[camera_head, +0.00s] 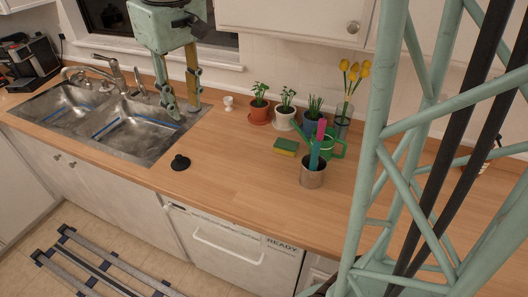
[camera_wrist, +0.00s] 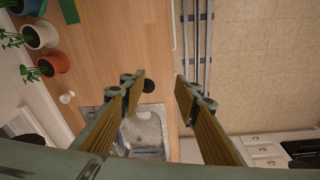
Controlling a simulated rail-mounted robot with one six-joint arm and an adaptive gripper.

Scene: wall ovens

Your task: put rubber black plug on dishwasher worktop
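The black rubber plug (camera_head: 180,162) lies on the wooden worktop (camera_head: 228,180), right of the sink and close to the front edge, near the left end of the dishwasher (camera_head: 232,246) below. It also shows in the wrist view (camera_wrist: 148,86), just beyond my left finger's tip. My gripper (camera_head: 184,110) is open and empty, pointing down over the right end of the sink area, above and behind the plug in the head view. In the wrist view my gripper (camera_wrist: 160,82) has its two fingers apart with nothing between them.
The double sink (camera_head: 128,122) is at the left. The worktop between plug and cup is clear.

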